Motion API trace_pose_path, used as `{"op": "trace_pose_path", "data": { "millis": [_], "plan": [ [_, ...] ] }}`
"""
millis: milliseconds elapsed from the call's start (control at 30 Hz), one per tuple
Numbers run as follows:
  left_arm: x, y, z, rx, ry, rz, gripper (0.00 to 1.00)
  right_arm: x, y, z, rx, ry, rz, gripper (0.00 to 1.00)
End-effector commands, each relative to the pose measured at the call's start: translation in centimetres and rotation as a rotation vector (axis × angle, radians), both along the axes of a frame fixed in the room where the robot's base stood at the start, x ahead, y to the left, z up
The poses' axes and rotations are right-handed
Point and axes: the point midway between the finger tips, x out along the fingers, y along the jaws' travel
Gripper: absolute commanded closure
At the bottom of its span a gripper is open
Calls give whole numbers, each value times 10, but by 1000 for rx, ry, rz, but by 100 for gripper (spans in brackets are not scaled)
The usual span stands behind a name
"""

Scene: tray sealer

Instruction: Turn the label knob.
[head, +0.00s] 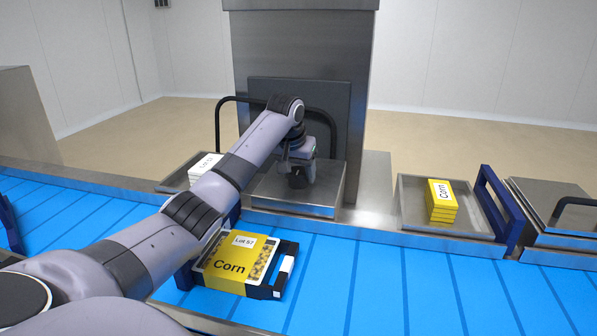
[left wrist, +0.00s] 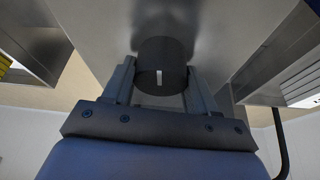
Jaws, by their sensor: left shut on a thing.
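The label knob is a dark round cylinder with a white mark on it; it shows in the left wrist view (left wrist: 163,52) between my two fingers. My left gripper (left wrist: 160,83) is shut on the knob, with one finger at each side of it. In the head view my left gripper (head: 299,172) reaches down to the top of the metal block in front of the sealer column, and its wrist hides most of the knob. The white mark points roughly along the view's vertical. My right gripper is not in view.
A yellow Corn tray (head: 236,264) labelled Lot 57 sits on the blue conveyor (head: 400,290). White Lot labels (head: 205,168) lie in a bin at left, yellow Corn labels (head: 441,203) in a bin at right. A black bar handle (head: 219,125) stands behind my arm.

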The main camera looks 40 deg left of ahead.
Motion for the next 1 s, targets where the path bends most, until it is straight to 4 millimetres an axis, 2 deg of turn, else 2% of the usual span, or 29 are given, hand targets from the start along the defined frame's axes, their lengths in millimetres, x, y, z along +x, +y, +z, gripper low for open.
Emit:
{"op": "trace_pose_path", "data": {
  "millis": [1000],
  "plan": [
    [1, 0, 3, -1, -5, 962, 73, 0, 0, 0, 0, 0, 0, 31]
  ]
}}
